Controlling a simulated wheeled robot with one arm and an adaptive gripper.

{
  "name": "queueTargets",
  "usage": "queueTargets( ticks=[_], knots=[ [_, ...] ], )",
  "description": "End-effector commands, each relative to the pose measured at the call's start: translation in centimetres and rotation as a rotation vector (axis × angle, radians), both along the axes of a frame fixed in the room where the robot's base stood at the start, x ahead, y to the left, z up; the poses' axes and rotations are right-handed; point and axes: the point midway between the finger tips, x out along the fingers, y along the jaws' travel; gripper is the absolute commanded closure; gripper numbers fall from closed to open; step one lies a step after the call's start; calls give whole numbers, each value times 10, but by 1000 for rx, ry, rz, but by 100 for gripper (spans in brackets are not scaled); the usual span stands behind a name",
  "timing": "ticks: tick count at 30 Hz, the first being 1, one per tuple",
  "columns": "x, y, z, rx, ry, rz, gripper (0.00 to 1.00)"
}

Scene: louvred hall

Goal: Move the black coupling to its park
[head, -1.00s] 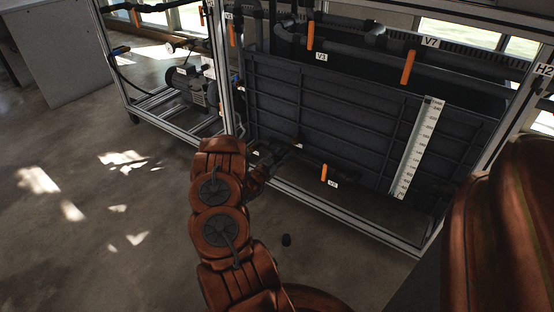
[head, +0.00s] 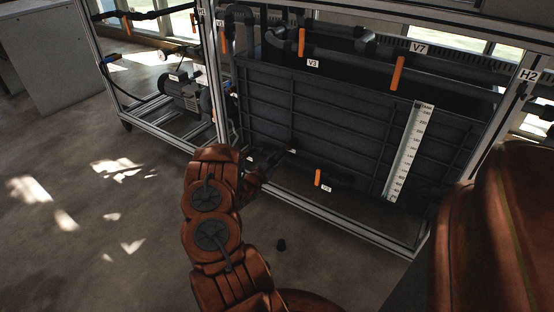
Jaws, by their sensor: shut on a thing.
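My arm reaches forward to the lower front edge of the rig. My gripper (head: 268,162) is small, dark and partly hidden behind my wrist, close to the frame's bottom rail left of the V6 valve. It is shut on a dark thing, which I take to be the black coupling (head: 276,156); its outline blends with the gripper and the dark tank behind. Whether it touches a pipe there I cannot tell. The park cannot be made out.
The dark ribbed tank (head: 330,120) fills the aluminium frame, with a white scale (head: 408,150) on its front. An orange handle (head: 318,177) sits low by the V6 label. A pump (head: 182,90) stands left.

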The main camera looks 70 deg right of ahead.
Motion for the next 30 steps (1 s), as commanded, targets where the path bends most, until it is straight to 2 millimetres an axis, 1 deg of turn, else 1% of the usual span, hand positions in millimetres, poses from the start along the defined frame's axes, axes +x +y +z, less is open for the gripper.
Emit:
queueTargets(
  ticks=[17,30],
  knots=[
    [1,0,1,0,0,1,100],
    [-2,-11,1,0,-1,-1,100]
  ],
)
